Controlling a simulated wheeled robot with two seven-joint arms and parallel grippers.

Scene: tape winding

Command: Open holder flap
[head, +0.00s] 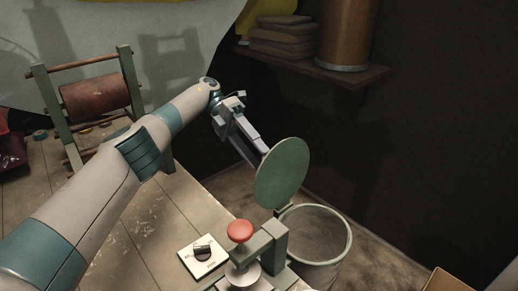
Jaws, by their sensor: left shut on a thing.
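A round green holder flap (283,172) stands up on edge at the centre right, its broad face towards me. The green holder (268,243) is below it at the table's corner, with a red knob (240,231) on top of the part beside it. My left gripper (260,152) reaches in from the upper left and is shut on the flap's upper left edge. Its fingertips are partly hidden behind the flap. My right gripper is not in view.
A switch plate with a black knob (203,250) lies on the wooden table. A bin (327,244) stands on the floor beyond the table edge, right of the holder. A green frame with a red-brown roller (96,95) stands at the left. A shelf (318,69) hangs on the dark wall.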

